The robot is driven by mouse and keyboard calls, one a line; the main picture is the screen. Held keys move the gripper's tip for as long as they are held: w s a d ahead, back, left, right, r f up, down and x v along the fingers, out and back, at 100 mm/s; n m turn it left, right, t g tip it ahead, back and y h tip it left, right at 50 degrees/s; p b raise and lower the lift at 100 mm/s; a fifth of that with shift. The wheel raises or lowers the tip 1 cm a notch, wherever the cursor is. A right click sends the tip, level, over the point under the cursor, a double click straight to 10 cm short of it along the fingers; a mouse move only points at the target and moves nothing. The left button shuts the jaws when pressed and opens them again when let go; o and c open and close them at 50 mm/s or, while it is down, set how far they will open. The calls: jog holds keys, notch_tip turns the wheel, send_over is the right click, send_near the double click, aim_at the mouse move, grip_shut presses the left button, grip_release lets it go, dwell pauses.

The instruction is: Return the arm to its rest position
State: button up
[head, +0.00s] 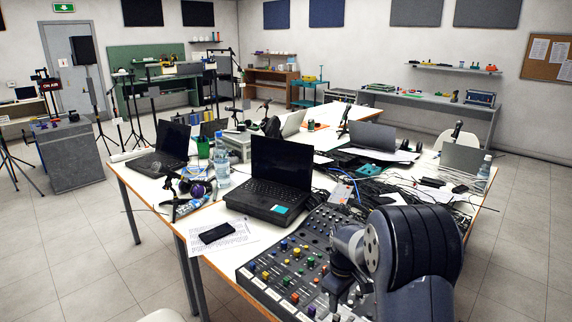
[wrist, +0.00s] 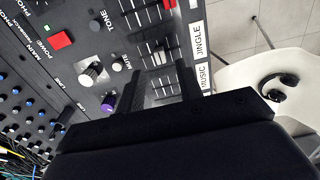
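My arm (head: 412,245) rises at the lower right of the head view, over the near end of the table. Its end points down at the mixing console (head: 268,270), a dark panel with coloured knobs and buttons. In the wrist view my gripper (wrist: 158,84) has its two dark fingers apart. The console's faders show between them, and nothing is held. A red button (wrist: 61,40), a silver knob (wrist: 91,73) and a purple knob (wrist: 108,103) lie left of the fingers. I cannot tell whether the fingertips touch the console.
Loose cables (head: 395,188) cover the table's right side. In the wrist view a white chair (wrist: 245,95) holds headphones (wrist: 278,86).

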aim_at(336, 315)
notch_tip(336, 315, down, 5)
jog(key=shift+r, duration=0.1)
jog(key=shift+s+a+p, duration=0.1)
jog(key=shift+p, duration=0.55)
jog(key=shift+r, duration=0.3)
